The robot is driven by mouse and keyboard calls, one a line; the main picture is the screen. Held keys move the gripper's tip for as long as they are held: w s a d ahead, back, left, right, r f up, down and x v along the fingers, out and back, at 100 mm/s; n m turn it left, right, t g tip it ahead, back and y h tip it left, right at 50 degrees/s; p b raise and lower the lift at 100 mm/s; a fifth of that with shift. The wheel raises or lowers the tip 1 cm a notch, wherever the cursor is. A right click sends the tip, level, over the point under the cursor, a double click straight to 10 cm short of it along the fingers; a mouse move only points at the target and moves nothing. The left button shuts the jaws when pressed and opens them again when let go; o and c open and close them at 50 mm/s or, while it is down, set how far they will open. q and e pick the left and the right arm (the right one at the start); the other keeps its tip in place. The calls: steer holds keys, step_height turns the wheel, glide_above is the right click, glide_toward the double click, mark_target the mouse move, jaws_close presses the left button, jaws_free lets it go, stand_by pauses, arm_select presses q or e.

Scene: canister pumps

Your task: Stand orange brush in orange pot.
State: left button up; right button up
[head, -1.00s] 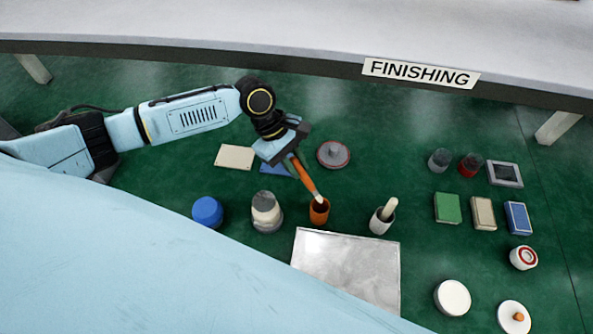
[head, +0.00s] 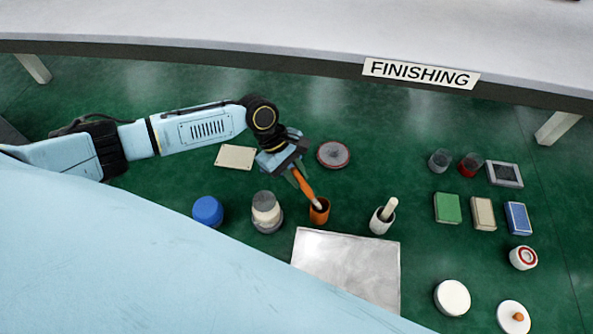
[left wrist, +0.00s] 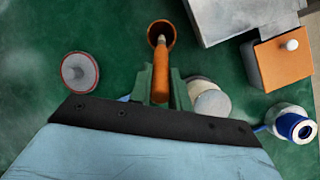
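The orange pot (head: 319,214) stands upright on the green floor in the head view; its mouth also shows in the left wrist view (left wrist: 155,29). My left gripper (head: 298,173) is above and a little left of the pot. It appears closed around the handle of the orange brush (head: 306,187). In the left wrist view the brush handle (left wrist: 160,78) lies between the two green fingers (left wrist: 162,82), which look close against it. The brush slants, with its pale lower end inside the pot's mouth. The brush tip is hidden in the pot. My right gripper is not in view.
A grey tray (head: 350,268) lies just below the pot. A white cup with a pestle-like stick (head: 381,221) stands to the right, a grey-and-cream canister (head: 266,211) to the left. A round grey-red disc (head: 333,154) lies behind. An orange box (left wrist: 280,65) shows in the wrist view.

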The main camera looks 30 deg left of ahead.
arm_select(q)
steer(key=o, duration=0.4)
steer(key=v, duration=0.8)
steer(key=shift+d+r, duration=0.15)
steer(key=shift+r, duration=0.2)
